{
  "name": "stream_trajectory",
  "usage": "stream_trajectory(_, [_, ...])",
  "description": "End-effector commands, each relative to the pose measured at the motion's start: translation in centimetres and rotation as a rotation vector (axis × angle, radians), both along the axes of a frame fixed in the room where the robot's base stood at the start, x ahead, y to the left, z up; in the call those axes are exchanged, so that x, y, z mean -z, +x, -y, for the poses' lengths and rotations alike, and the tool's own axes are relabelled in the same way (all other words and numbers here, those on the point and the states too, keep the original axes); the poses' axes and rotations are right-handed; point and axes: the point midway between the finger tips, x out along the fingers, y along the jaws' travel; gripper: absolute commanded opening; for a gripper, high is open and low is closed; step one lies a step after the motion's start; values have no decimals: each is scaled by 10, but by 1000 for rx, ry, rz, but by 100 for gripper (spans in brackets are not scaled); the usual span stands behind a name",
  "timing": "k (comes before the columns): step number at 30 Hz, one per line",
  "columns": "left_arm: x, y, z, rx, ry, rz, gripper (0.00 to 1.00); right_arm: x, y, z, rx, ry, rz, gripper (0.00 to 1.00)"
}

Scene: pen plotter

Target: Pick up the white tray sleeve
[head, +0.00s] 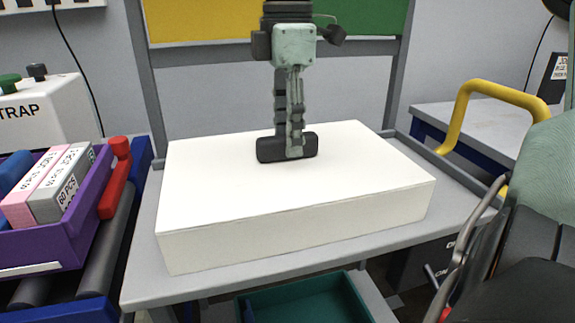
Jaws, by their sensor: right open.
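A large, flat white box-like block, the only thing here that fits the white tray sleeve (230,190), lies on the grey table in the middle. Its top and front face show. The device's top is cut off by the frame. My left gripper is not in view.
The grey table (140,270) leaves a narrow margin around the block. A teal bin (305,300) sits below the front edge. A yellow handle (470,95) rises at the right.

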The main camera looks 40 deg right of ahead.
Motion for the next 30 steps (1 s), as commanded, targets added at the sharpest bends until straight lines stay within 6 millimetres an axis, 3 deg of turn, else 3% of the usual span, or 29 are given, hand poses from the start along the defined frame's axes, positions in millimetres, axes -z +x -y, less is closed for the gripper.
stream_trajectory(4, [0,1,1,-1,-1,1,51,15,0,0,0,1,0,47])
stream_trajectory(11, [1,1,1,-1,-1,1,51,17,0,1,1,0,2,47])
stream_trajectory(23, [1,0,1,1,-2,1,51,17,1,1,1,0,2,0])
stream_trajectory(30, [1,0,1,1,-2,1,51,17,1,1,1,0,2,0])
